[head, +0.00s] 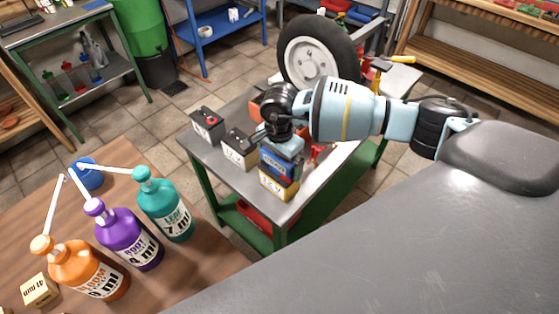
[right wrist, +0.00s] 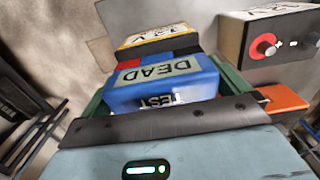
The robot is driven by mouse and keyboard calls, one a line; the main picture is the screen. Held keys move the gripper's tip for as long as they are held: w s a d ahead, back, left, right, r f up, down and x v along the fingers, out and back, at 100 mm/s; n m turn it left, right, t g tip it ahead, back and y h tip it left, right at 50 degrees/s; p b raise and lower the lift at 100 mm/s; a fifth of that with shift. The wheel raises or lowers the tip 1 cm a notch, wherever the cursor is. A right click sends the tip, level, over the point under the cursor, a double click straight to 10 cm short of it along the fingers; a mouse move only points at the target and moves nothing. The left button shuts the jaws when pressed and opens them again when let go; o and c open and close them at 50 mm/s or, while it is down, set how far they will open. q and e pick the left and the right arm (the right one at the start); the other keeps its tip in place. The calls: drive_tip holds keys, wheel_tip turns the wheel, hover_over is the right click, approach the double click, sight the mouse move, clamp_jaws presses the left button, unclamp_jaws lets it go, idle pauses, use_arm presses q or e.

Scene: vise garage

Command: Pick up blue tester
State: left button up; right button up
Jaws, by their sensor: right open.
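The blue tester (head: 281,165) is at the front corner of the grey-topped green cart, at a yellow and black 12 V battery (head: 275,186). In the right wrist view the tester (right wrist: 160,80) shows a "DEAD" display, a "TEST" label and a red part, with the battery (right wrist: 150,38) just beyond it. My right gripper (head: 281,148) is open and directly over the tester, very close to it. I cannot tell whether its fingers touch the tester, as they are mostly hidden. My left gripper is not in view.
Two more batteries (head: 240,150) (head: 207,125) stand left of the tester on the cart (head: 205,165). A wheel (head: 315,55) stands at the back of the cart. Orange, purple and teal pump bottles (head: 165,205) stand on the wooden table (head: 205,262) at the front left.

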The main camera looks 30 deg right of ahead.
drive_tip(key=c, duration=0.8)
drive_tip(key=shift+r, duration=0.15)
drive_tip(key=shift+r, duration=0.55)
wheel_tip(320, 180, up, 2)
drive_tip(key=shift+r, duration=0.2)
drive_tip(key=s+a, duration=0.2)
drive_tip(key=s, duration=0.2)
drive_tip(key=s+a+r, duration=0.1)
drive_tip(key=s+a, duration=0.1)
drive_tip(key=s, duration=0.3)
drive_tip(key=s+a, duration=0.3)
drive_tip(key=s, duration=0.2)
drive_tip(key=shift+s+a+r, duration=0.1)
drive_tip(key=shift+s+r, duration=0.05)
